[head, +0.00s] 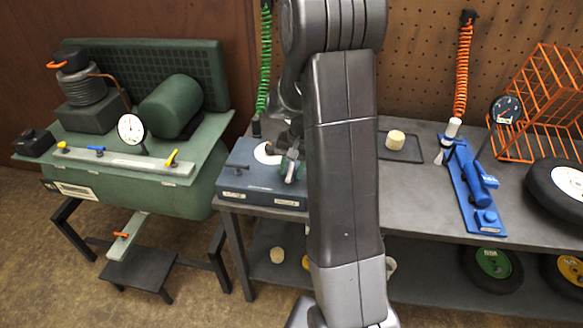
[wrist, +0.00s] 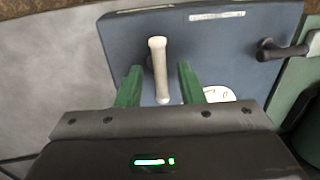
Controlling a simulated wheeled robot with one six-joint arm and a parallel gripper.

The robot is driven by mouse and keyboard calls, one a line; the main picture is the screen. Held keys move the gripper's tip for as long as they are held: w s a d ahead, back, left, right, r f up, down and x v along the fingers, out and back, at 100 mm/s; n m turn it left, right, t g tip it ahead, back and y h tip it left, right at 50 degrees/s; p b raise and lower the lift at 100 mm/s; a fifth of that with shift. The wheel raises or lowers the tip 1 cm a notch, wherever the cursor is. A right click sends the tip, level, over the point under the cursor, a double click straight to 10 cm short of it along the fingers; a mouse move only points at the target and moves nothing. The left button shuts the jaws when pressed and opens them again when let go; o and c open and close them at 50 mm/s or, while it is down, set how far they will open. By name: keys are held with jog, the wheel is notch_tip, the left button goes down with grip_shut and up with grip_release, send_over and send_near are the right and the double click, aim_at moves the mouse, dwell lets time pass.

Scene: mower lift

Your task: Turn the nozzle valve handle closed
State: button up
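A blue-grey box (head: 262,198) sits at the bench's left end, with labels too small to read. In the wrist view, a pale bar handle (wrist: 158,65) stands on the box's face (wrist: 115,35). My gripper (wrist: 160,84) is open, its two green fingers on either side of the pale handle's lower part with gaps showing. Whether they reach its depth is unclear.
A green compressor (head: 150,165) with small coloured valves stands left. A blue tool (head: 470,182), orange rack (head: 545,105) and tire (head: 562,185) are on the bench (head: 415,205).

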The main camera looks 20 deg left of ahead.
grip_shut()
jog(key=shift+m, duration=0.4)
jog(key=m+t, duration=0.1)
jog(key=m, duration=0.2)
jog(key=shift+m, duration=0.4)
jog(key=m, duration=0.4)
jog(key=shift+s+m+t+b, duration=0.1)
jog(key=shift+m+t+b, duration=0.2)
jog(key=shift+t+b, duration=0.1)
jog(key=m+b, duration=0.1)
jog(key=m, duration=0.1)
jog(key=m+h+b, duration=0.1)
jog(key=m, duration=0.2)
jog(key=shift+s+f+t, duration=0.1)
jog(key=shift+f+t, duration=0.05)
jog(key=shift+t, duration=0.15)
jog(key=shift+m+h+b, duration=0.3)
jog(key=shift+m+b, duration=1)
jog(key=shift+m, duration=0.5)
